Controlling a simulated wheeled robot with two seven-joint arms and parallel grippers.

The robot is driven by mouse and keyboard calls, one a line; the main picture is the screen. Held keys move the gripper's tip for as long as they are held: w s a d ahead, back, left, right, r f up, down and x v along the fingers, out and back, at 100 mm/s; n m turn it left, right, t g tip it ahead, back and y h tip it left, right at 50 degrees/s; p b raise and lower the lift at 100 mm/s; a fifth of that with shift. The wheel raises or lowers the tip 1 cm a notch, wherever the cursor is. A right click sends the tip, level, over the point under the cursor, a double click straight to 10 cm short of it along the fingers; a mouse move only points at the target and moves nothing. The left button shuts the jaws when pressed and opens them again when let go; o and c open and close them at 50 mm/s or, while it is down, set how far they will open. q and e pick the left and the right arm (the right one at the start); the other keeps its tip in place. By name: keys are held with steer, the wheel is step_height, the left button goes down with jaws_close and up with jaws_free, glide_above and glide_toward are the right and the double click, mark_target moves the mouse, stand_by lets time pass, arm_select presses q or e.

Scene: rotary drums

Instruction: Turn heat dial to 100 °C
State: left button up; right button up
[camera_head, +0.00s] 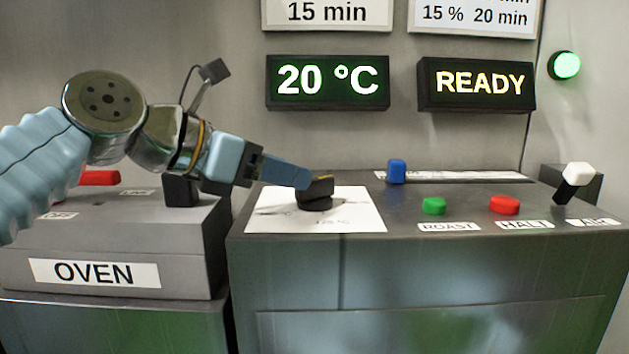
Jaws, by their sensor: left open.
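The heat dial (316,203) is a black knob with a yellowish mark on top, on a white scale sheet (361,212) on the console. The sheet's print is too small to read clearly. A green-lit display (327,81) above reads 20 °C. My left gripper (302,180) reaches in from the left, its blue fingers at the top of the dial. The jaws are open; the near finger hides part of the dial, and I cannot tell whether it touches. My right gripper is not in view.
A READY display (477,84) hangs on the wall beside a lit green lamp (564,65). The console (283,257) carries a blue knob (396,171), a green button (434,206), a red button (504,205) and a white-topped lever (575,180). An OVEN box (188,268) stands left.

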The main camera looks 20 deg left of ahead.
mark_target(314, 179)
arm_select(q)
steer(key=x, duration=0.5)
steer(key=shift+w+d+f, duration=0.1)
steer(key=shift+w+d, duration=0.15)
steer(key=shift+d, duration=0.05)
